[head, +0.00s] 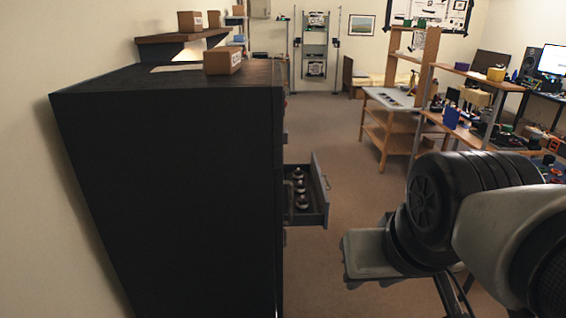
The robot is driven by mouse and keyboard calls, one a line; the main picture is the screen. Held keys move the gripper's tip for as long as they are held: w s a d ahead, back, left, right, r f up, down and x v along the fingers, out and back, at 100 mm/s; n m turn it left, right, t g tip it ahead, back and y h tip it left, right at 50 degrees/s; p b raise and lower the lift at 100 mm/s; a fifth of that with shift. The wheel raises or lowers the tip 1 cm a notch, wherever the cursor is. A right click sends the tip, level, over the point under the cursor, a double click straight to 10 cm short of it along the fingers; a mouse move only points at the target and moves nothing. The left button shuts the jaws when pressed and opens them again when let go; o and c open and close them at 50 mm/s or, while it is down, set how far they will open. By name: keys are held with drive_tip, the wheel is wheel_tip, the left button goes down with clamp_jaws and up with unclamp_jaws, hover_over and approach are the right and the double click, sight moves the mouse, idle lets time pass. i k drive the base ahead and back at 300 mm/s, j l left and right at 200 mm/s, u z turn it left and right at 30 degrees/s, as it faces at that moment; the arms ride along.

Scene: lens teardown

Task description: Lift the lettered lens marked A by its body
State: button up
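A tall black cabinet (170,190) stands close on the left with one drawer (318,205) pulled open toward the right. Several small dark, rounded items (301,187) that look like lenses lie in a row in the drawer. They are too small for me to read any letters, so I cannot tell which is marked A. My arm comes in from the lower right, and its end (368,255) is to the right of the drawer and apart from it. The fingers are not clearly visible.
Cardboard boxes (223,61) sit on the cabinet top and on a wall shelf (180,37). A wooden workbench (385,118) and cluttered shelves (470,72) stand at the right. The brown floor (330,130) between cabinet and bench is clear.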

sight(300, 192)
drive_tip(key=k+u, duration=0.35)
drive_tip(key=k+j+u, duration=0.1)
drive_tip(key=u, duration=0.25)
drive_tip(key=l+u, duration=0.1)
drive_tip(key=u, duration=0.3)
drive_tip(key=i+l+u, duration=0.1)
drive_tip(key=u, duration=0.3)
drive_tip(key=l+u, duration=0.35)
drive_tip(key=i+l, duration=0.1)
drive_tip(key=l, duration=0.6)
drive_tip(key=i+l, duration=0.1)
drive_tip(key=l, duration=0.6)
drive_tip(key=i+l, duration=0.1)
drive_tip(key=l, duration=0.6)
drive_tip(key=i+l, duration=0.1)
drive_tip(key=l, duration=0.6)
drive_tip(key=i+l, duration=0.15)
drive_tip(key=l, duration=0.5)
drive_tip(key=i+l, duration=0.1)
drive_tip(key=l, duration=0.6)
drive_tip(key=i+l, duration=0.1)
drive_tip(key=l, duration=0.6)
drive_tip(key=i+l, duration=0.1)
drive_tip(key=l, duration=0.6)
drive_tip(key=i+l, duration=0.15)
drive_tip(key=l, duration=0.25)
drive_tip(key=i+l, duration=0.15)
drive_tip(key=l, duration=0.25)
